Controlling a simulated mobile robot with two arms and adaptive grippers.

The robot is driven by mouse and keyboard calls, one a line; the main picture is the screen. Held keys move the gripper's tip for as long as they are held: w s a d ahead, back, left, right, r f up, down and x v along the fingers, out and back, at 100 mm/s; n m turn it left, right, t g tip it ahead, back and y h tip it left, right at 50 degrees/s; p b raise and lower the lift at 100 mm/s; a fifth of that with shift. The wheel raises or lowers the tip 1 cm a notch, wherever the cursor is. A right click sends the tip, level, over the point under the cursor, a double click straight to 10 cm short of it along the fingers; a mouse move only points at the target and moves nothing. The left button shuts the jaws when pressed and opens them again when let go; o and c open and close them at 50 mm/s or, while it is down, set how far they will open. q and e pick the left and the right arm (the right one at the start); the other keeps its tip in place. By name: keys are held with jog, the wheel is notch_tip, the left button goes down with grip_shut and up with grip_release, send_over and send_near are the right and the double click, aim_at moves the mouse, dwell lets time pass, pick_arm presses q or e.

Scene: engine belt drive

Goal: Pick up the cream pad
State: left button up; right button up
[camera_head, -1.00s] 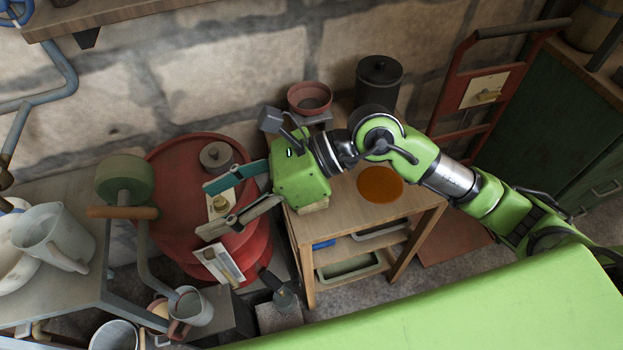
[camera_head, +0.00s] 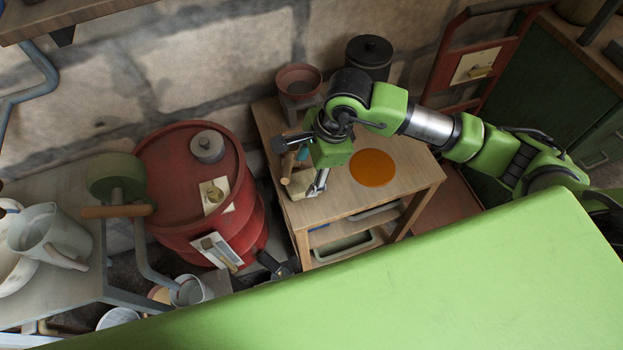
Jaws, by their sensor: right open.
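A pale cream piece (camera_head: 299,187), which looks like the cream pad, lies at the left front edge of the small wooden table. A tan peg-like part (camera_head: 287,168) shows just above it; I cannot tell whether they are joined. My right gripper (camera_head: 309,172) points down over this corner, with its teal finger behind and its grey finger at the right of the cream piece. It is open. The wrist hides part of the area, and contact is not clear. My left gripper is out of view.
An orange disc (camera_head: 372,168) lies on the table, right of the gripper. A red pot (camera_head: 299,80) and a dark lidded canister (camera_head: 369,56) stand behind. A red drum (camera_head: 178,150) with a grey knob and cream plates stands close at left.

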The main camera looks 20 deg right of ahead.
aim_at(304, 182)
jog(key=x, duration=0.1)
jog(key=p+x, duration=0.1)
jog(key=x, duration=0.2)
jog(key=shift+w+d+f, duration=0.2)
jog(key=shift+d+f, duration=0.1)
jog(key=shift+f, duration=0.2)
jog(key=shift+w+a+f+p, duration=0.1)
jog(key=shift+f+p, duration=0.2)
jog(key=shift+f, duration=0.1)
jog(key=c, duration=0.8)
